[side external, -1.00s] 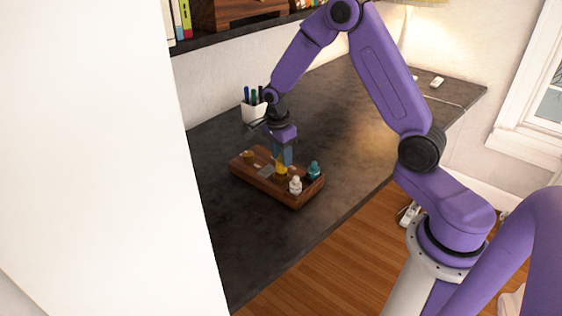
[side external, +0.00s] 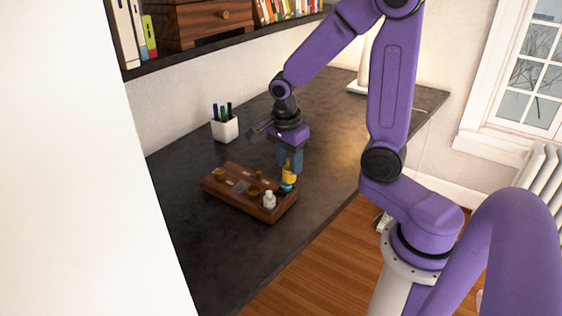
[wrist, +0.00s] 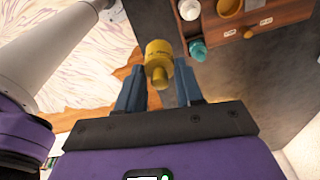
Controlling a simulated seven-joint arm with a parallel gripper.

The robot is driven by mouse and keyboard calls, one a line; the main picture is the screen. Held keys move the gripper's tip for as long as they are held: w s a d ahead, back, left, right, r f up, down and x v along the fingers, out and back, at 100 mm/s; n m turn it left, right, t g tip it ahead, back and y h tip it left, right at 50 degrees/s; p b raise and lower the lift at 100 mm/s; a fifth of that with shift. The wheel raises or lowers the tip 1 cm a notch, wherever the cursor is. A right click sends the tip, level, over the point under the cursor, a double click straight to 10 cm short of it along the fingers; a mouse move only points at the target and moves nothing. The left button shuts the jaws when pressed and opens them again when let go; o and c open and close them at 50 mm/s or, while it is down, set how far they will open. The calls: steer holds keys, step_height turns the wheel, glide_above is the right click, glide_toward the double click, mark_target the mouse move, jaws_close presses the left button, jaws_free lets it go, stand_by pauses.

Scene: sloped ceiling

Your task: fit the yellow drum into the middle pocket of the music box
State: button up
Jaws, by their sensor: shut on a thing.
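My gripper (side external: 290,160) is shut on the yellow drum (side external: 288,174), held low between the blue fingers. The drum also shows between the fingertips in the wrist view (wrist: 158,57), with a narrower knob towards the camera. The wooden music box (side external: 225,197) lies on the dark desk. The drum appears over or beside its right end, apart from its middle. A teal piece (side external: 287,187) shows just below the drum; a white piece (side external: 269,200) stands at the near right. A brass round part (side external: 254,191) lies left of the white piece. Which pocket is the middle one is unclear.
A white pen cup (side external: 225,130) stands behind the box against the wall. A shelf with books and a wooden drawer box (side external: 200,22) overhangs the back. The dark desk (side external: 330,135) is clear to the right of the box.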

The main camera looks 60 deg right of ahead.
steer(key=shift+s+d, duration=0.5)
steer(key=shift+s, duration=3.25)
steer(key=w+d+f, duration=0.1)
steer(key=w+f, duration=0.2)
steer(key=w, duration=0.1)
steer(key=w+d+f, duration=0.1)
steer(key=w+f, duration=0.2)
steer(key=w, duration=0.2)
steer(key=w+d+f, duration=0.1)
steer(key=w+f, duration=0.2)
steer(key=w, duration=0.1)
steer(key=shift+w+f, duration=0.25)
steer(key=shift+f, duration=1.55)
steer(key=shift+f, duration=0.1)
steer(key=o, duration=1.1)
